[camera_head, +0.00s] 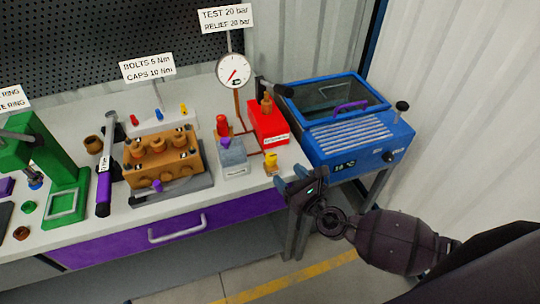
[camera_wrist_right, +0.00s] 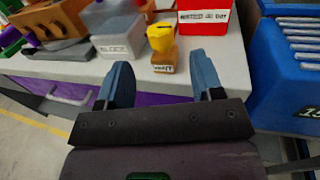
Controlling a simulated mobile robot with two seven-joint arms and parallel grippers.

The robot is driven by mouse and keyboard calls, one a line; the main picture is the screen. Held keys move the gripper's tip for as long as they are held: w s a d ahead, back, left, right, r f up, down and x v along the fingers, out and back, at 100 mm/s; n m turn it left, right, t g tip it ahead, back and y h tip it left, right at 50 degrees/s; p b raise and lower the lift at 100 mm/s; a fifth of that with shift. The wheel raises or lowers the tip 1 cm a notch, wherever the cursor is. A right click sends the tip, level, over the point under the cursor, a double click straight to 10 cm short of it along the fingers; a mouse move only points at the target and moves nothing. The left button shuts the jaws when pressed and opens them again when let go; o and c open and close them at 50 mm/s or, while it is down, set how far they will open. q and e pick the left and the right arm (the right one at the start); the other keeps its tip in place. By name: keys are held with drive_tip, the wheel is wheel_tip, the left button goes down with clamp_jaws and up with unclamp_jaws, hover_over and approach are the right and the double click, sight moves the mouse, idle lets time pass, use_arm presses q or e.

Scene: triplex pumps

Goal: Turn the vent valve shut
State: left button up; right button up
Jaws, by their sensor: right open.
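The vent valve (camera_head: 271,161) has a yellow handle on a small tan body and stands near the front edge of the bench. In the right wrist view the vent valve (camera_wrist_right: 161,40) shows its yellow handle on top and a label on the front of its body. My right gripper (camera_head: 289,177) is open and empty, just in front of the bench edge and short of the valve. In the right wrist view its two blue fingers (camera_wrist_right: 161,72) are spread, with the valve ahead between them. They appear apart from it. My left gripper is not in view.
A blue machine (camera_head: 345,135) is to the right. A pressure gauge (camera_head: 234,71) rises behind. An orange pump (camera_head: 163,160) and a green press (camera_head: 52,165) are further left.

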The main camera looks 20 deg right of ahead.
sight(274, 161)
drive_tip(key=x, duration=0.8)
drive_tip(key=shift+w+a, duration=0.1)
drive_tip(key=shift+w, duration=0.15)
drive_tip(key=c, duration=0.9)
drive_tip(key=shift+p, duration=0.35)
